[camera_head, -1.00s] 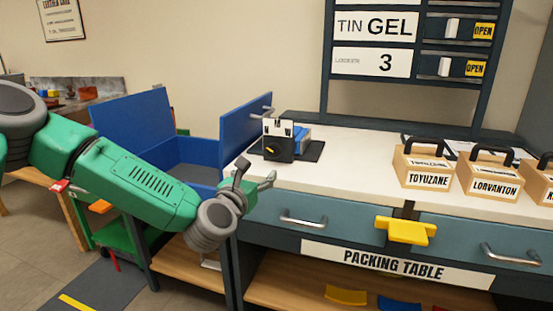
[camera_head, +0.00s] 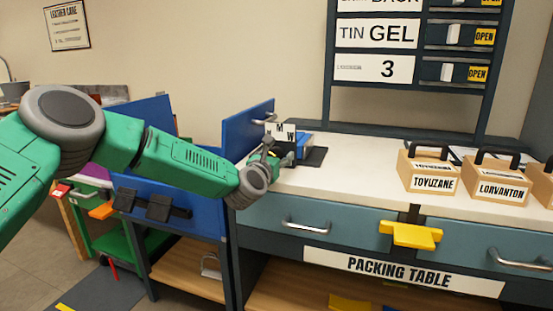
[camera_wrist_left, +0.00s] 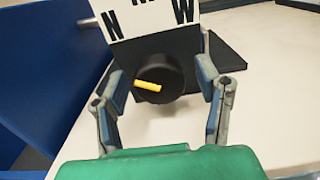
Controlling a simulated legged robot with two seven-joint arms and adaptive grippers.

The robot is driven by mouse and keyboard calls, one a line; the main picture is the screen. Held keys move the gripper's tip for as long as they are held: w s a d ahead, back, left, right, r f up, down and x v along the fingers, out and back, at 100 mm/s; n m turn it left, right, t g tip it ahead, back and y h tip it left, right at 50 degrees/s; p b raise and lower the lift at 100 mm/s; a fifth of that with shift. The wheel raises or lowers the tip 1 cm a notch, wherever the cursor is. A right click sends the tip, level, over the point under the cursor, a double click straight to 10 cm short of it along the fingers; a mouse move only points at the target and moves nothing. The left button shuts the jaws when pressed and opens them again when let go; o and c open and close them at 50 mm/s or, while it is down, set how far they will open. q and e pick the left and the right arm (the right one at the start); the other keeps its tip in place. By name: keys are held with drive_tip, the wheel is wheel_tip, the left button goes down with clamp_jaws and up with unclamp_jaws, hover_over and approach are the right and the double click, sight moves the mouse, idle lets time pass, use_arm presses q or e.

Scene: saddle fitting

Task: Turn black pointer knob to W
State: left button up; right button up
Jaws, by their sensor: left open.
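The black knob (camera_wrist_left: 170,74) has a yellow pointer bar (camera_wrist_left: 148,86) on its face. The bar lies nearly level, left of the knob's middle and dipping slightly to the right. A white plate (camera_wrist_left: 152,20) above the knob carries the letters N, M and W, from left to right, cut by the top edge of the left wrist view. My left gripper (camera_wrist_left: 160,78) is open, one finger on each side of the knob; contact cannot be told. In the head view my left gripper (camera_head: 269,157) hides most of the knob and its black block. My right gripper is not in view.
The knob's block stands at the left end of the white packing table (camera_head: 350,170), beside a blue bin (camera_head: 250,125). Wooden boxes with handles, such as the TOYUZANE box (camera_head: 430,180), stand to the right. The tabletop between is clear.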

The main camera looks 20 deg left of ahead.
use_arm(q)
drive_tip(key=c, duration=1.2)
